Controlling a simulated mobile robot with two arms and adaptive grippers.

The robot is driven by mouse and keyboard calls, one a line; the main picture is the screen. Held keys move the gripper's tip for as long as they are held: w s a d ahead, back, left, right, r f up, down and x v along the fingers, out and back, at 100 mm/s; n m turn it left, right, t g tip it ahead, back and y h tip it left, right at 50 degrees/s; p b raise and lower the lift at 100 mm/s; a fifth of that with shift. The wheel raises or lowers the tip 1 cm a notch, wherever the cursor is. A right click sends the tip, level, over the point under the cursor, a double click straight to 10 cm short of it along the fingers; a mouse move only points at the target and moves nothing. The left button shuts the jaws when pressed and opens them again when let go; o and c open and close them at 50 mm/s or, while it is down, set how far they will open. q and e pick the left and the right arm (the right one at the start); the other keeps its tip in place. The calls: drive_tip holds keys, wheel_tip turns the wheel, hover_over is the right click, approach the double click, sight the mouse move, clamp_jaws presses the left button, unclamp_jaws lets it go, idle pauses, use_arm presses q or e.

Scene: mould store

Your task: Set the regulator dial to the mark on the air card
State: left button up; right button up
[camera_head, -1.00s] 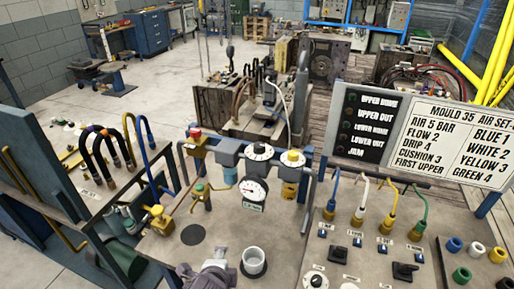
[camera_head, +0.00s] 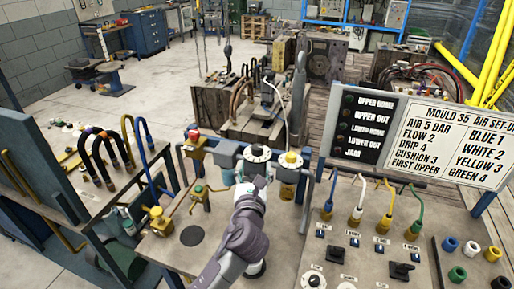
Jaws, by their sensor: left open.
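The air card (camera_head: 448,142) is a white board at the right reading "MOULD 35 AIR SET-UP", with "AIR 5 BAR" as its first setting. Two white round dials sit on the blue-grey regulator unit on the bench: one with a black centre (camera_head: 258,153) and one with a yellow knob (camera_head: 291,160). I cannot tell which is the regulator dial, and their marks are too small to read. My left gripper (camera_head: 254,184) is open just below the black-centred dial, apparently empty; contact cannot be told. It hides the pressure gauge. My right gripper is not in view.
A red-topped yellow valve (camera_head: 195,145) stands left of the dials. Coloured hoses on brass fittings (camera_head: 356,213), switches and black knobs (camera_head: 401,270) crowd the right panel. Bare bench (camera_head: 165,252) shows left of my arm.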

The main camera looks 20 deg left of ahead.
sight(257, 151)
use_arm(q)
drive_tip(key=p+x, duration=0.1)
drive_tip(key=x, duration=0.7)
drive_tip(key=shift+w, duration=0.35)
